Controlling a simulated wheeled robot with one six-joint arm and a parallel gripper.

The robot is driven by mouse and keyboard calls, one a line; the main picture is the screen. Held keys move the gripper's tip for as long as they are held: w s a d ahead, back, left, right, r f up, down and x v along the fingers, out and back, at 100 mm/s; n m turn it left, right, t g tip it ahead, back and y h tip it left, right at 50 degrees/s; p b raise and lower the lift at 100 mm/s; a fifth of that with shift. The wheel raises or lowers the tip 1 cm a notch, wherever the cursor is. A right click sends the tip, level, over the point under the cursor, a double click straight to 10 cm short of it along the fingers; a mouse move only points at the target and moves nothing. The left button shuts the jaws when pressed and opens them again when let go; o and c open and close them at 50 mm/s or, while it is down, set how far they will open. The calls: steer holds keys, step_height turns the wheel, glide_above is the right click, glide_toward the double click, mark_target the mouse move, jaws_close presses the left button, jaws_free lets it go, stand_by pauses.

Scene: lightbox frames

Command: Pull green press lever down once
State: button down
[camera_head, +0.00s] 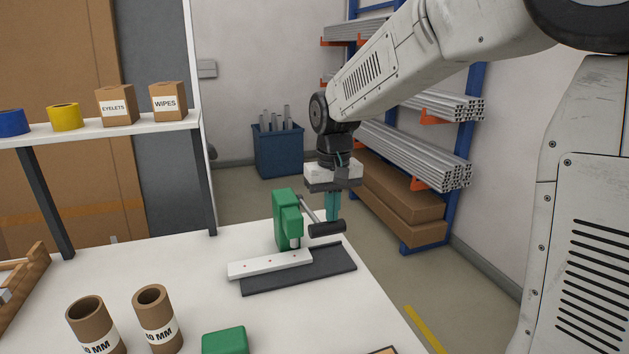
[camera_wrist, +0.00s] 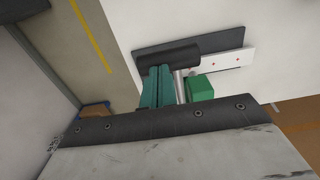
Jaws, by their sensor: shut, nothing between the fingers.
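The green press (camera_head: 287,219) stands upright on a dark base plate (camera_head: 318,273) near the table's right edge. Its lever is a grey rod (camera_head: 308,209) running down to the right, with a black cylindrical handle (camera_head: 327,228) at its end. My gripper (camera_head: 332,218) points down with its teal fingers shut and empty, just at the handle and partly hidden behind it. In the wrist view the fingertips (camera_wrist: 157,70) meet the edge of the black handle (camera_wrist: 170,54); I cannot tell whether they touch it. The green press (camera_wrist: 199,88) shows beside them.
A white strip with red dots (camera_head: 270,264) lies in front of the press. Two cardboard tubes (camera_head: 86,318) (camera_head: 153,303) and a green block (camera_head: 224,341) are at the table's front. A white shelf (camera_head: 100,131) stands at the left. Floor is open to the right.

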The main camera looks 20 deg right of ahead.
steer(key=shift+f, duration=0.15)
steer(key=shift+s+f, duration=0.1)
steer(key=shift+f, duration=0.75)
steer(key=w+r, duration=0.3)
steer(key=r, duration=1.4)
steer(key=shift+w, duration=0.1)
steer(key=s+d+f, duration=0.1)
steer(key=s+f, duration=0.3)
steer(key=s, duration=0.6)
steer(key=s+d+f+t, duration=0.1)
steer(key=s+f, duration=0.3)
steer(key=s, duration=0.7)
steer(key=s+d+f, duration=0.1)
steer(key=s+f, duration=0.3)
steer(key=s, duration=0.7)
